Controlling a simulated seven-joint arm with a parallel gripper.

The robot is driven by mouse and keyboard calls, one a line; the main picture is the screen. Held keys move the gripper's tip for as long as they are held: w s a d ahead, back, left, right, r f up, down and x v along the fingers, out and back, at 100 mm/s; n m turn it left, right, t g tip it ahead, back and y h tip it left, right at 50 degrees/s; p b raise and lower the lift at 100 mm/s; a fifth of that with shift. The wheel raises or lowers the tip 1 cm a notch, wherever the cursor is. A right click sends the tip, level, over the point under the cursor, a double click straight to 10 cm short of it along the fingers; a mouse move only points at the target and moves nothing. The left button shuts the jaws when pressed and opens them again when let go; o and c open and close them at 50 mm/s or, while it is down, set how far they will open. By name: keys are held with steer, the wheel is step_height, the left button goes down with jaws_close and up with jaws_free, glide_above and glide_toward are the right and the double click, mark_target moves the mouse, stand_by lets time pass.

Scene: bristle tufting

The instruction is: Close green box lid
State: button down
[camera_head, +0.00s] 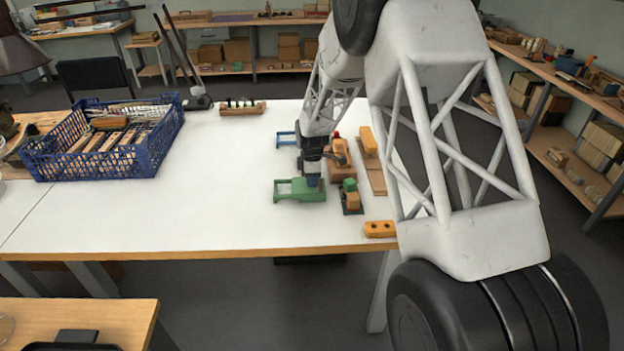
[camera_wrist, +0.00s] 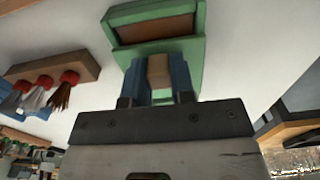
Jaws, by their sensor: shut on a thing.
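A green box (camera_head: 298,193) lies on the white table near its front edge, under my gripper. The wrist view shows it as a green frame (camera_wrist: 195,50) around a brown panel, just beyond my fingers. My gripper (camera_wrist: 158,72) points down at the box's edge, with its blue fingers shut on a small tan block (camera_wrist: 158,70). I cannot tell whether this block is part of the lid. The lid's position is not clear in either view. My gripper (camera_head: 312,178) partly hides the box in the head view.
A blue crate (camera_head: 105,140) of wooden pieces stands at the left. A wooden brush rack (camera_head: 242,109) is at the back. Orange blocks (camera_head: 380,229) and a green-and-orange fixture (camera_head: 351,198) sit right of the box. The table left of the box is clear.

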mark_target(321, 187)
steer(key=shift+d, duration=1.5)
steer(key=c, duration=1)
jaws_free()
steer(key=shift+o, duration=0.2)
steer(key=shift+r, duration=0.15)
step_height(321, 187, up, 8)
steer(key=shift+f, duration=0.2)
